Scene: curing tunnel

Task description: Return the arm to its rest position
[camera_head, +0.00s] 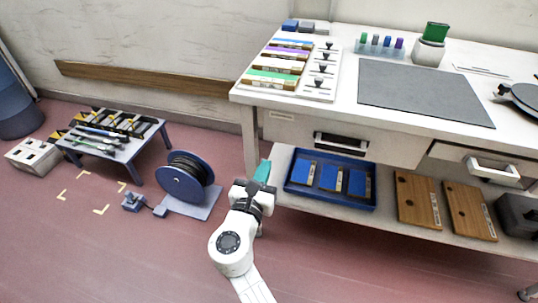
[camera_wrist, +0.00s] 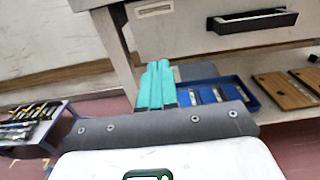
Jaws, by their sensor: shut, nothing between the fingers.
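My gripper (camera_head: 263,172) has teal fingers and is at the end of my white arm, which reaches up from the bottom of the head view. It is in front of the workbench, left of the blue tray on the lower shelf. In the wrist view my gripper (camera_wrist: 158,66) points forward with its teal fingers together and nothing held. The fingers overlap the table leg and shelf in that picture; I cannot tell the exact gap to them.
The workbench (camera_head: 340,95) has an upper top and a lower shelf with a blue tray (camera_head: 330,203) and wooden boards (camera_head: 417,200). A cable reel (camera_head: 186,177) and a low blue tool table (camera_head: 112,132) stand left. Red floor (camera_head: 60,265) is clear at the lower left.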

